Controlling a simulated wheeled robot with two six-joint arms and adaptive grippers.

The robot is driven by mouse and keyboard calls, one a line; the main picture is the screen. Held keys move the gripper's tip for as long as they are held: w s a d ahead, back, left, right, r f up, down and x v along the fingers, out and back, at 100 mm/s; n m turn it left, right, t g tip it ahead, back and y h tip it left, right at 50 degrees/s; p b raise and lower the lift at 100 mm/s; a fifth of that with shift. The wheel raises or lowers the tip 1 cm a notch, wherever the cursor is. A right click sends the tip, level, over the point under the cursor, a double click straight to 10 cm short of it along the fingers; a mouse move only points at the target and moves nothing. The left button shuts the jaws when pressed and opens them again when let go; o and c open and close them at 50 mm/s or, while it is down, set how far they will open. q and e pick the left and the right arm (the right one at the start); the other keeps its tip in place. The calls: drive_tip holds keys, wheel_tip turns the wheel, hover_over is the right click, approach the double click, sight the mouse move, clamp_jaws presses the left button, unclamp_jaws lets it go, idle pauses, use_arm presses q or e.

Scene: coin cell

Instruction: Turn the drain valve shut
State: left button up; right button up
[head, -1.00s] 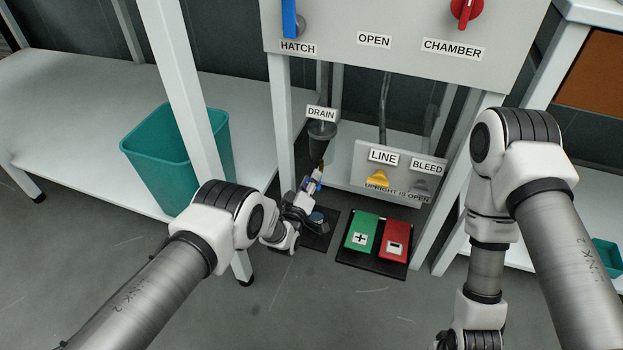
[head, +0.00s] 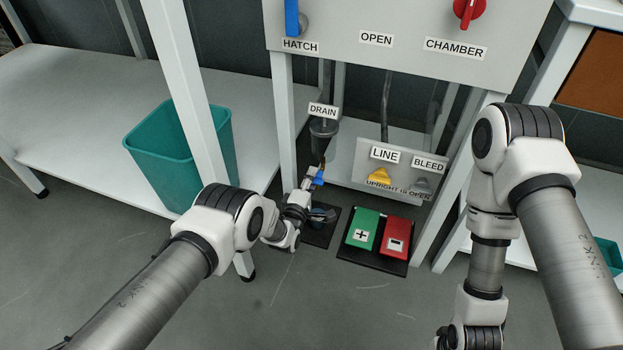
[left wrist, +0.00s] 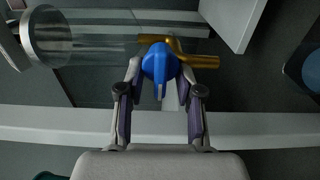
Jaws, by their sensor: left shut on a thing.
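The blue drain valve handle (head: 319,177) is below the DRAIN label (head: 322,110) and the dark drain funnel (head: 324,128). In the left wrist view the blue handle (left wrist: 160,62) sits on a brass pipe (left wrist: 203,62). My left gripper (head: 311,187) is at the valve. In the left wrist view the fingers of my left gripper (left wrist: 161,76) are on both sides of the handle, shut on it. The fingers cover part of the handle, and its exact angle is hard to tell in the head view. My right gripper is out of view.
A panel with LINE (head: 384,155) and BLEED (head: 428,164) labels stands right of the valve. Green (head: 361,232) and red (head: 397,236) pedals lie on the floor. A white post (head: 283,130) and a teal bin (head: 165,170) are to the left.

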use_arm(q)
drive_tip(key=shift+f, duration=0.1)
idle(0.3)
drive_tip(key=o, duration=1.1)
drive_tip(key=shift+o, duration=0.2)
drive_tip(key=v, duration=1.2)
drive_tip(key=shift+s, duration=0.1)
